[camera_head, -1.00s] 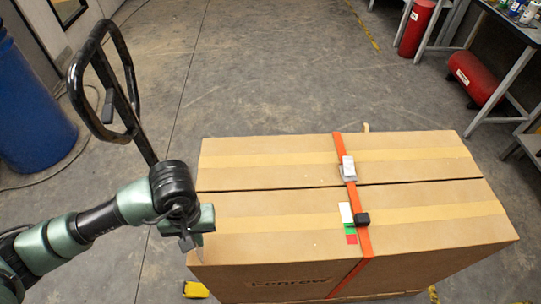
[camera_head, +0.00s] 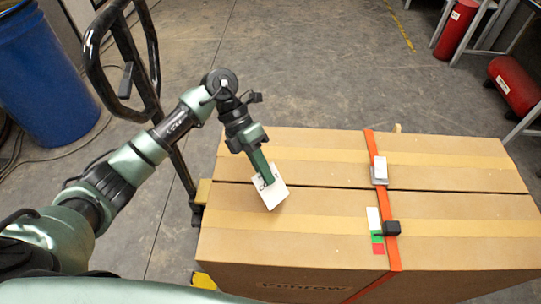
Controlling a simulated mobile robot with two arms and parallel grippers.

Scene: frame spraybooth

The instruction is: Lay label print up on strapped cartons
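Two brown cartons (camera_head: 290,235) lie side by side under an orange strap (camera_head: 371,146) with a metal buckle (camera_head: 380,170). My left gripper (camera_head: 265,178) reaches in over the left part of the carton tops and is shut on a white label (camera_head: 272,197). Dark print shows on the label's face turned towards the camera, partly hidden by the fingers. The label is tilted; I cannot tell whether its lower edge touches the carton. A white, green and red tag (camera_head: 375,228) lies beside the strap, next to a small black block (camera_head: 391,228). My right gripper is not in view.
A pallet truck handle (camera_head: 121,70) stands up left of the cartons, close to my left arm. A blue drum (camera_head: 43,80) stands at the far left. Red cylinders (camera_head: 513,84) are at the upper right. The carton tops left of the strap are otherwise bare.

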